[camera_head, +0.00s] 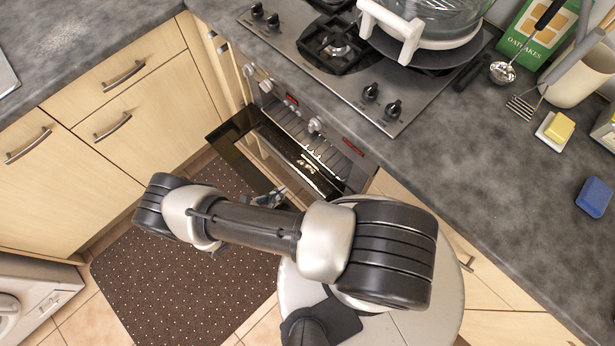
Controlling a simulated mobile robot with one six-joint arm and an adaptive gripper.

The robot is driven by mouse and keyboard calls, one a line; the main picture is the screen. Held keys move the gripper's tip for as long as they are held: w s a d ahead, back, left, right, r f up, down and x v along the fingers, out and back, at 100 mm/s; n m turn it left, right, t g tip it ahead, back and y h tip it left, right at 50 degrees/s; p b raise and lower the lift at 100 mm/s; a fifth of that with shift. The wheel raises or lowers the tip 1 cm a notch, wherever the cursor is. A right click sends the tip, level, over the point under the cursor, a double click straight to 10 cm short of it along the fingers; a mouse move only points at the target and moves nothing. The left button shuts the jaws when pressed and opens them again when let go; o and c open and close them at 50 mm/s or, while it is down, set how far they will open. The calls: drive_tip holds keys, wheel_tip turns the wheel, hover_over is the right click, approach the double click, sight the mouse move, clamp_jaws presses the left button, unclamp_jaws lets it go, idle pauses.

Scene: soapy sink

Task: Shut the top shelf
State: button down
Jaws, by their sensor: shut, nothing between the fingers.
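The oven (318,130) under the hob has its door (236,150) open, folded down as a dark glass panel. A metal oven shelf (318,178) with yellowish pieces on or under it shows in the opening. Whether this is the top shelf, and how far it is out, I cannot tell. My gripper (270,198) is shut and empty, low in front of the oven opening near the door. My arm hides part of the gripper and of the opening, and contact with the shelf cannot be seen.
Wooden cabinets with bar handles (125,73) stand at left. A brown dotted mat (190,270) covers the floor before the oven. Above, the worktop holds a gas hob (338,48), a glass pot (430,20), a ladle (503,72), a yellow sponge (560,128) and a blue sponge (594,197).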

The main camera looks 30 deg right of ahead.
drive_tip(key=shift+s+d+f, duration=0.1)
drive_tip(key=shift+d, duration=0.1)
drive_tip(key=b+x, duration=0.2)
drive_tip(key=x, duration=0.7)
drive_tip(key=shift+d+f, duration=0.1)
drive_tip(key=shift+d, duration=0.2)
drive_tip(key=shift+w+d+r, duration=0.2)
drive_tip(key=shift+d, duration=0.4)
drive_tip(key=shift+w+d+r, duration=0.15)
drive_tip(key=shift+w+d, duration=0.05)
drive_tip(key=shift+d, duration=0.35)
drive_tip(key=shift+w+d+r, duration=0.15)
drive_tip(key=shift+w+d, duration=0.1)
drive_tip(key=shift+d, duration=0.4)
